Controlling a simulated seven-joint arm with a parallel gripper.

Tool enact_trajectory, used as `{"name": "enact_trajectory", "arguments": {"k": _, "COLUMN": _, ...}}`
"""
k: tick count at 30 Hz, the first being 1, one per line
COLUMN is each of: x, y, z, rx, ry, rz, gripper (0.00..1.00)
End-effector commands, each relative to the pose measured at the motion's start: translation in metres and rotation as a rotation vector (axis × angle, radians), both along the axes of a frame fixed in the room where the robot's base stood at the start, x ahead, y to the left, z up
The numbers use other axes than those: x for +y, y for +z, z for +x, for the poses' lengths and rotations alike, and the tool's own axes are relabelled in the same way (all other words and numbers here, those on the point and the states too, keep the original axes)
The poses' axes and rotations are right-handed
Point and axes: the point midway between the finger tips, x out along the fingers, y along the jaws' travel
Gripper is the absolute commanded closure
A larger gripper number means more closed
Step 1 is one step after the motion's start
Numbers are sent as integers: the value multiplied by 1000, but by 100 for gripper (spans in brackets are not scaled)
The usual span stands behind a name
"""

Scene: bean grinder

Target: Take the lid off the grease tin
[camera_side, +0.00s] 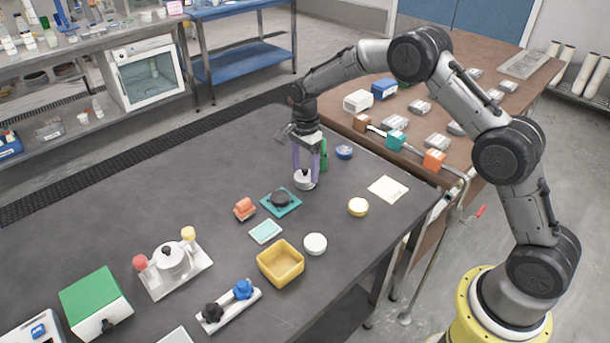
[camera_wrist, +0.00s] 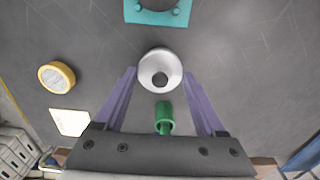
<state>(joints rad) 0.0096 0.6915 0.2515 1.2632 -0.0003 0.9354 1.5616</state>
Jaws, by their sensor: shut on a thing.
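A round silver-white lid with a dark knob (camera_wrist: 160,68), which I take for the grease tin's lid, lies between the fingertips of my gripper (camera_wrist: 160,74). The fingers touch it on opposite sides; I am shut on it. In the side view, my gripper (camera_side: 306,176) points straight down over the dark table, with the silver grease tin (camera_side: 305,184) at its fingertips. The lid hides most of the tin from the wrist view. I cannot tell whether there is a gap between lid and tin.
A green bottle (camera_side: 323,160) stands close behind my fingers. A teal plate with a dark round part (camera_side: 281,199) lies just left. The table's far left is clear.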

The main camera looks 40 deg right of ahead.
Motion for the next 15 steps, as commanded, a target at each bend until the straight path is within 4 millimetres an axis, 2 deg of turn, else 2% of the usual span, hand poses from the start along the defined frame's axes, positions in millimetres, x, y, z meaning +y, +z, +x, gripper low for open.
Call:
{"name": "enact_trajectory", "arguments": {"k": 1, "x": 0, "y": 0, "z": 0, "rx": 0, "ry": 0, "rz": 0, "gripper": 76}}
{"name": "enact_trajectory", "arguments": {"k": 2, "x": 0, "y": 0, "z": 0, "rx": 0, "ry": 0, "rz": 0, "gripper": 81}}
{"name": "enact_trajectory", "arguments": {"k": 10, "x": 0, "y": 2, "z": 0, "rx": -1, "ry": 0, "rz": 0, "gripper": 81}}
{"name": "enact_trajectory", "arguments": {"k": 15, "x": 0, "y": 12, "z": 1, "rx": -2, "ry": 0, "rz": 0, "gripper": 81}}
